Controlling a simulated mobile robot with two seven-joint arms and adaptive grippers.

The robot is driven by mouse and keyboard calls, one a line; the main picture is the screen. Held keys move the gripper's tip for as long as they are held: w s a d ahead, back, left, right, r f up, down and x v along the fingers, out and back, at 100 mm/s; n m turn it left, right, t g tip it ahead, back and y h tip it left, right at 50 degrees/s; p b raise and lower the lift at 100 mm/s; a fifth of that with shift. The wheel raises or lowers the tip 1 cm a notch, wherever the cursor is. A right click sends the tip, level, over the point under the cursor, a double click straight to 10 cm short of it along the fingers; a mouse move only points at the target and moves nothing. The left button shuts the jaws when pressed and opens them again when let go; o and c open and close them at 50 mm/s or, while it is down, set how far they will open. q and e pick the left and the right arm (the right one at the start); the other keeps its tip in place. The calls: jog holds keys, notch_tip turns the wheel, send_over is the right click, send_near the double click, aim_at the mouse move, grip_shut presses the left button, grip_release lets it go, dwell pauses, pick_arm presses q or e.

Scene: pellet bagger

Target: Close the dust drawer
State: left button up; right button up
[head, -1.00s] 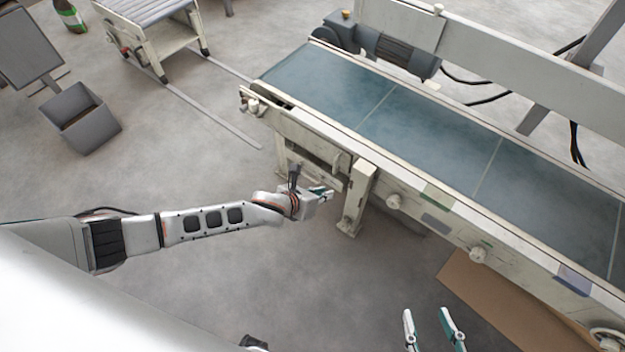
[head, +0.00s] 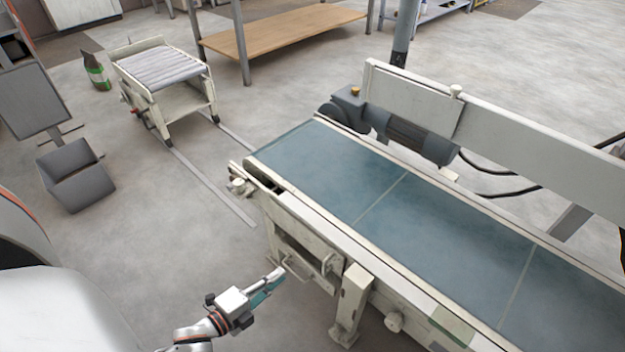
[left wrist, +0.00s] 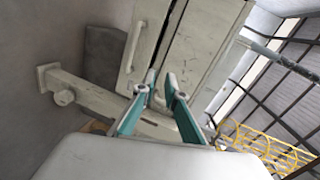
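The dust drawer (head: 303,262) appears as a pale, low box under the near left end of the conveyor, with a small handle (head: 328,264) at its right. I cannot tell how far out it stands. My left gripper (head: 270,283) is just in front of and below it, apart from it as far as I can see. In the left wrist view the two teal fingers (left wrist: 161,82) have a narrow gap between their tips and hold nothing. Pale panels and a bar-like handle (left wrist: 134,47) lie beyond them. My right gripper is out of view.
The conveyor's blue belt (head: 400,210) runs to the right above the drawer. A pale leg (head: 350,305) stands right of it. A roller stand (head: 165,80) and a grey bin (head: 77,177) are at the left.

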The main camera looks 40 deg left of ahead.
pick_arm(q)
jog(key=m+b, duration=0.1)
send_near(300, 263)
jog(key=v, duration=0.2)
jog(key=f, duration=0.1)
jog(key=shift+m, duration=0.4)
jog(key=b+x, duration=0.2)
jog(key=x, duration=0.6)
jog(key=shift+w+d, duration=0.1)
jog(key=shift+w, duration=0.15)
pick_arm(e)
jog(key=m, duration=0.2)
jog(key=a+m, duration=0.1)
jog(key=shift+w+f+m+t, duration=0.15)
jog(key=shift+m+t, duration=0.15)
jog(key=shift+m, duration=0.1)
pick_arm(q)
grip_shut()
jog(key=shift+r+x, duration=0.2)
jog(key=shift+x, duration=0.65)
jog(key=shift+r+x, duration=0.15)
jog(key=shift+x, duration=0.7)
jog(key=shift+w+r, duration=0.1)
jog(key=shift+w, duration=0.05)
